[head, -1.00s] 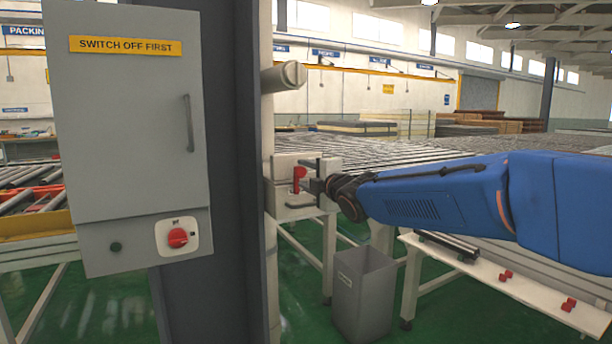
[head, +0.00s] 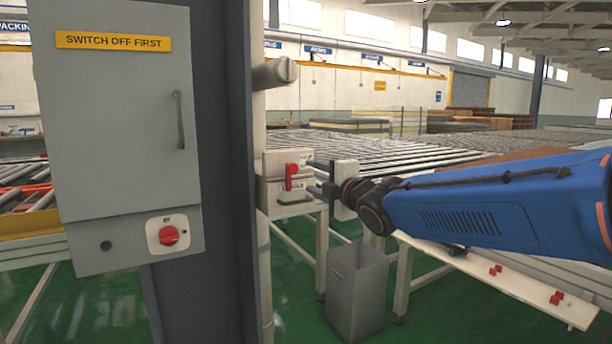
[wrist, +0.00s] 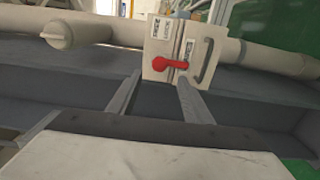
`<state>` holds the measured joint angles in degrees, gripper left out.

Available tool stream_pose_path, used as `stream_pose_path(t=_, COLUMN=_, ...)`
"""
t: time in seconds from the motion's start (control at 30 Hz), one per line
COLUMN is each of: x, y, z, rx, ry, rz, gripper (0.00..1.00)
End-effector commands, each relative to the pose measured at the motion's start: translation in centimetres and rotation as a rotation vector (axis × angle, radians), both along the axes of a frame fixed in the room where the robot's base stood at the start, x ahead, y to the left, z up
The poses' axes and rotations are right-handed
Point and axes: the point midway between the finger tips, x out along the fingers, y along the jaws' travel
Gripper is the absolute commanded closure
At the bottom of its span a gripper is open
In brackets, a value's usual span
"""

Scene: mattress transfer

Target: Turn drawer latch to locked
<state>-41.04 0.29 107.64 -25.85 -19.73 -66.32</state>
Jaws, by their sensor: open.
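A red latch lever (head: 289,177) is on the front of a small white drawer box (head: 272,162). The lever stands roughly upright in the head view. In the wrist view the lever (wrist: 170,64) lies sideways across the box face (wrist: 158,42), beside small black-lettered labels. A grey pull handle (wrist: 207,60) is to its right there. My gripper (head: 312,177) is open and empty, just right of the lever in the head view, with a gap between them. In the wrist view its two fingers (wrist: 160,94) are spread below the lever, apart from it.
A grey cabinet (head: 120,120) with a red rotary switch (head: 168,236) is on the left, beside a dark column (head: 222,150). A grey bin (head: 356,290) stands on the floor below the drawer box. A roller conveyor (head: 400,150) stretches behind. A pipe end (head: 275,72) sticks out above.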

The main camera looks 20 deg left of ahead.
Motion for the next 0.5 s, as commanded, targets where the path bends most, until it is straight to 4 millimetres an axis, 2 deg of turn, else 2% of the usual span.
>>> stream_pose_path(t=0.3, x=-3.5, y=-4.0, z=0.0, rx=0.001, ry=-0.001, rz=0.0, gripper=0.54)
stream_pose_path(t=0.5, x=-4.8, y=-5.6, z=0.0, rx=-0.002, ry=-0.001, rz=0.0, gripper=0.54)
